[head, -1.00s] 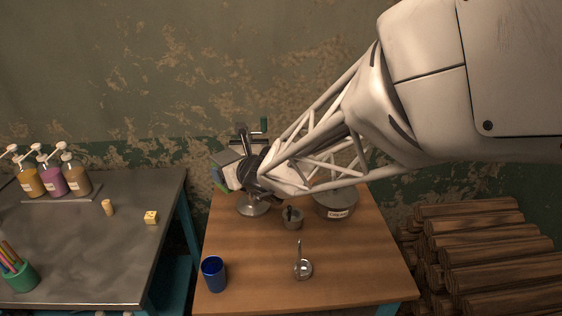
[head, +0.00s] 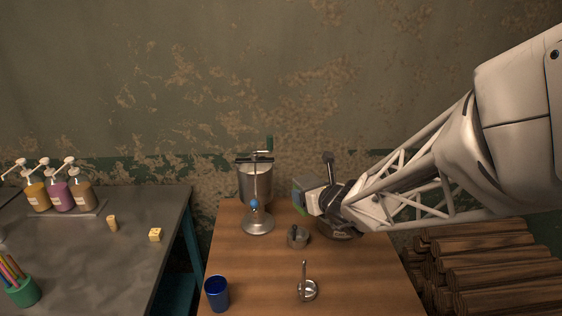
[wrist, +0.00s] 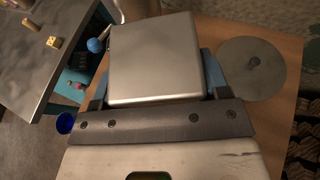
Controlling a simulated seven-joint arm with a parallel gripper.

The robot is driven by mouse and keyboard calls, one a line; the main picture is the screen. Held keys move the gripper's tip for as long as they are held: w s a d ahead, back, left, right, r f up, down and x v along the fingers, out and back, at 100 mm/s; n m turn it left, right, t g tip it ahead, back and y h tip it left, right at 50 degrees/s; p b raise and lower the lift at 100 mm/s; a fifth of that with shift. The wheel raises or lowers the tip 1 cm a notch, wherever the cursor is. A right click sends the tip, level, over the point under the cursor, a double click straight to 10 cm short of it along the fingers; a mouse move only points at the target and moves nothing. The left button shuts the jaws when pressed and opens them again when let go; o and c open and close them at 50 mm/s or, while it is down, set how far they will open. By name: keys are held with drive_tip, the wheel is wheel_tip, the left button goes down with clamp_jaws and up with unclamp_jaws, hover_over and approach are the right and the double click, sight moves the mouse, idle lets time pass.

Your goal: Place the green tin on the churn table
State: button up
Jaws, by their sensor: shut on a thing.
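My gripper (wrist: 155,85) is shut on the green tin (wrist: 155,55), whose flat grey metal face fills the space between the blue fingers in the wrist view. In the head view my gripper (head: 310,200) is above the back of the wooden table (head: 240,270), and a sliver of the tin's green side (head: 299,188) shows at its left. The rest of the tin is hidden by the gripper there. The gripper is right of the metal hand-cranked machine (head: 256,185) and close to the round lidded pot (head: 340,233), which my wrist partly covers.
On the wooden table are a small grey pot (head: 298,238), a ladle (head: 307,290) and a blue cup (head: 216,293). A metal table (head: 80,265) with pump bottles (head: 60,195) stands left across a gap. Logs (head: 490,262) lie right.

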drive_tip(key=s+d+f, duration=0.3)
drive_tip(key=d+f, duration=0.3)
drive_tip(key=d, duration=0.3)
hover_over(372, 287)
wheel_tip(372, 287, down, 7)
drive_tip(key=shift+m, duration=0.3)
drive_tip(key=shift+f, duration=2.2)
drive_tip(key=shift+f, duration=1.8)
drive_tip(key=shift+f+h, duration=0.15)
drive_tip(key=shift+h, duration=0.15)
